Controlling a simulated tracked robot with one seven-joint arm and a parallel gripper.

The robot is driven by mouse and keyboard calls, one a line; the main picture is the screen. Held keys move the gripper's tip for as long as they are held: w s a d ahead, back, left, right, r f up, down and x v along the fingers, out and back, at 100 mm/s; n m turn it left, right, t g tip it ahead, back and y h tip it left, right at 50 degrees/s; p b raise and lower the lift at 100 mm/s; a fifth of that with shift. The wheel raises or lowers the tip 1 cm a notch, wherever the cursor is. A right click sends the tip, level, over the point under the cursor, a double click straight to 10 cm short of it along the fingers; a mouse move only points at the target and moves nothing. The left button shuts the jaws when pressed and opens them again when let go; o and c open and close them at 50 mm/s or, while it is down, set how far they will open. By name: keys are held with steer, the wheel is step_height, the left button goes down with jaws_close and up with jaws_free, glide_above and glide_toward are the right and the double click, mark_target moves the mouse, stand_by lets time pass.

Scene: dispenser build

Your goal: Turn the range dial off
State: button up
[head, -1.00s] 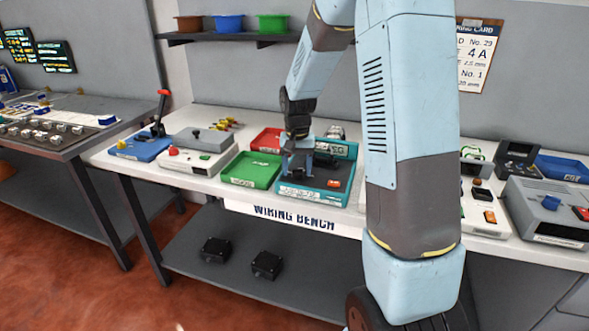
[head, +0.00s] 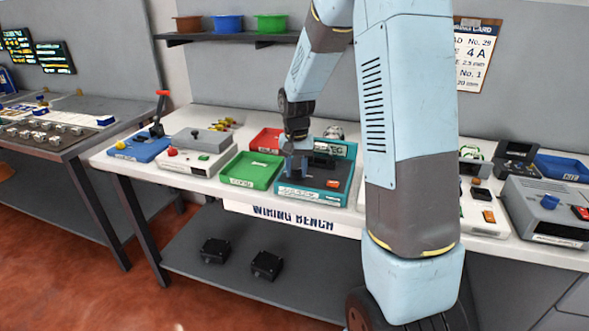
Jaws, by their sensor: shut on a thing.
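A teal tester (head: 318,196) with a dark top panel, an orange switch (head: 332,183) and a raised display back stands on the white wiring bench. My gripper (head: 297,174) points down at the left part of its panel. The gripper is shut on a small part there, which I take to be the range dial. The fingers hide the dial, so its pointer and markings cannot be read.
A green tray (head: 251,171) sits close on the left, with a red tray (head: 266,140) behind. A white box with a red button (head: 172,152) stands further left. My arm blocks the bench to the right of the tester.

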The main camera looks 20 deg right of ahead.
steer(key=shift+a+n, duration=0.15)
steer(key=shift+n, duration=0.15)
steer(key=n, duration=1.1)
steer(key=shift+n, duration=0.3)
steer(key=n, duration=0.6)
steer(key=shift+r, duration=0.1)
steer(key=n, duration=0.5)
steer(key=shift+w+d+n, duration=0.1)
steer(key=shift+d+n, duration=0.1)
steer(key=shift+n, duration=0.2)
